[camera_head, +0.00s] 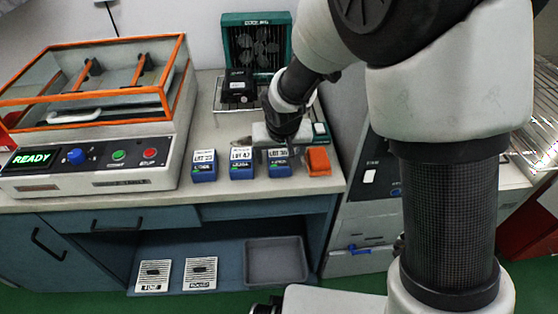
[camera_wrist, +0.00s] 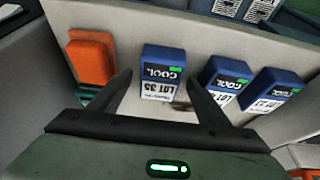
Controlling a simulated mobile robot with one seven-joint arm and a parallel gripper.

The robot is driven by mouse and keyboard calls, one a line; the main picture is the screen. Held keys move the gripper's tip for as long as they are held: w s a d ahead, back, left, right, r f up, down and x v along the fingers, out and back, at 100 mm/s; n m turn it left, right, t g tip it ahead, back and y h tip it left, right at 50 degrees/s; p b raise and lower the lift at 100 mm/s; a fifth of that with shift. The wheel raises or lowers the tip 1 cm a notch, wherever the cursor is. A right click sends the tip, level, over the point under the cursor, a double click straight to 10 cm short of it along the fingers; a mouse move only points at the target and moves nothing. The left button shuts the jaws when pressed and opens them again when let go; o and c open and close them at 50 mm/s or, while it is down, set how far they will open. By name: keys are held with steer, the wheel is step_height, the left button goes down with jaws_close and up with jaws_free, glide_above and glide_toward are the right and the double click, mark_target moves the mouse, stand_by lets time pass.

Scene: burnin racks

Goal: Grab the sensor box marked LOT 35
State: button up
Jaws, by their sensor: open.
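The blue sensor box marked LOT 35 (camera_wrist: 162,74) has a white label and a green "COOL" display. In the head view it is the rightmost of three blue boxes (camera_head: 279,169) near the counter's front edge, its label partly hard to read. My gripper (camera_wrist: 158,80) is open, with one finger to each side of this box in the wrist view. The fingers seem apart from it; how deep they reach around it I cannot tell. In the head view my gripper (camera_head: 277,150) is just behind and above the box, its fingers mostly hidden.
Two similar blue boxes, LOT 47 (camera_head: 241,171) and LOT 23 (camera_head: 204,172), stand to the left. An orange block (camera_head: 318,162) is close on the right. An orange-framed machine reading READY (camera_head: 95,150) stands left, a fan unit (camera_head: 257,45) behind. A grey tray (camera_head: 276,262) lies below.

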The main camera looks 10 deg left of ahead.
steer(key=shift+r, duration=0.1)
steer(key=c, duration=1.3)
